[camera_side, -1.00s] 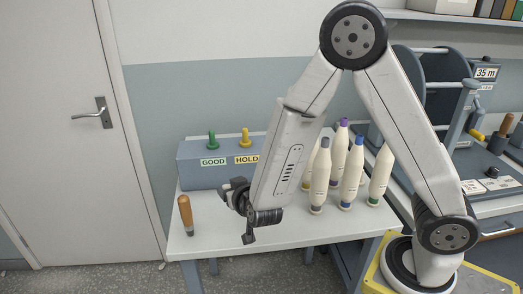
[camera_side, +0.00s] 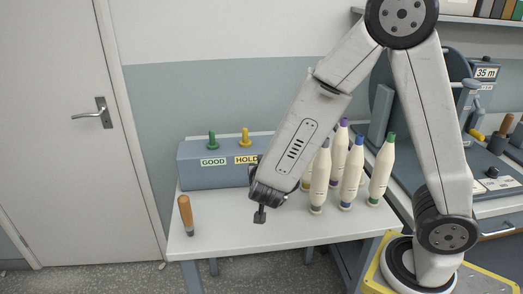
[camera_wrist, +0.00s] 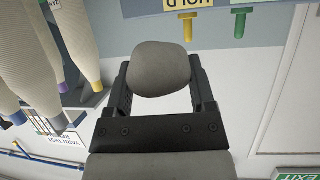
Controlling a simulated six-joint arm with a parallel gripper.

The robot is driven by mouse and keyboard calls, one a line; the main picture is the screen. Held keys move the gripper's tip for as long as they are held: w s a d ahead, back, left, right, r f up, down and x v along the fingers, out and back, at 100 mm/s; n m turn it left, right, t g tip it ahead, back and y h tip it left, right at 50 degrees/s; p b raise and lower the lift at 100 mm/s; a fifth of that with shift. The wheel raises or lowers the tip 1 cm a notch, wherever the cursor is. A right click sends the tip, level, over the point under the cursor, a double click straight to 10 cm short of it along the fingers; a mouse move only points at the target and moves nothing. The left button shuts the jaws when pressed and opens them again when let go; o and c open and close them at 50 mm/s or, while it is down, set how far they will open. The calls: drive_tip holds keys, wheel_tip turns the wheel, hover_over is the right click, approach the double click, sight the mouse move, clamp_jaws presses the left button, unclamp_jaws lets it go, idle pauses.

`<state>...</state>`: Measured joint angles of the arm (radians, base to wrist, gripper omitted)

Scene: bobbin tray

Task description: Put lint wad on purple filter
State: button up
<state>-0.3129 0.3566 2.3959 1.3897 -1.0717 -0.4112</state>
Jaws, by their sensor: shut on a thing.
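The lint wad appears as a rounded grey lump (camera_wrist: 160,68) in the wrist view. My gripper (camera_wrist: 162,84) is shut on it, with a dark finger on each side. In the side view my gripper (camera_side: 260,213) is above the front of the white table, left of the bobbins; the wad cannot be made out there. I cannot identify a purple filter in either view. The only purple I see is on bobbins, such as the purple tip of one bobbin (camera_side: 342,124) at the back of the group.
Several cream bobbins (camera_side: 381,175) stand on the right of the white table (camera_side: 225,232). A grey box (camera_side: 205,174) with GOOD and HOLD labels and green and yellow pegs is at the back. A wooden-handled tool (camera_side: 186,214) stands at the left. The front middle is clear.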

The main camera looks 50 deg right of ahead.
drive_tip(key=s+d+r+m+g+h, duration=0.1)
drive_tip(key=s+m+g, duration=0.1)
drive_tip(key=s, duration=0.1)
drive_tip(key=s+d+r+m+g+h, duration=0.1)
drive_tip(key=s+d+m+g, duration=0.1)
drive_tip(key=s+g, duration=0.1)
drive_tip(key=s+d+r+m+g+h, duration=0.1)
drive_tip(key=s+m+g, duration=0.1)
drive_tip(key=s, duration=0.3)
drive_tip(key=shift+d+r+m, duration=0.25)
drive_tip(key=shift+m, duration=0.25)
drive_tip(key=shift+s+m+g, duration=0.3)
drive_tip(key=shift+s+g, duration=0.2)
drive_tip(key=shift+g, duration=0.1)
drive_tip(key=shift+w, duration=0.1)
drive_tip(key=w+d+f, duration=0.1)
drive_tip(key=w+f, duration=0.1)
drive_tip(key=w, duration=0.2)
drive_tip(key=w+d+f, duration=0.1)
drive_tip(key=w+f, duration=0.2)
drive_tip(key=w, duration=0.1)
drive_tip(key=w+d+f, duration=0.1)
drive_tip(key=w+f, duration=0.2)
drive_tip(key=w, duration=0.1)
drive_tip(key=shift+w+f, duration=0.15)
drive_tip(key=shift+f, duration=0.1)
drive_tip(key=shift+w+f, duration=0.35)
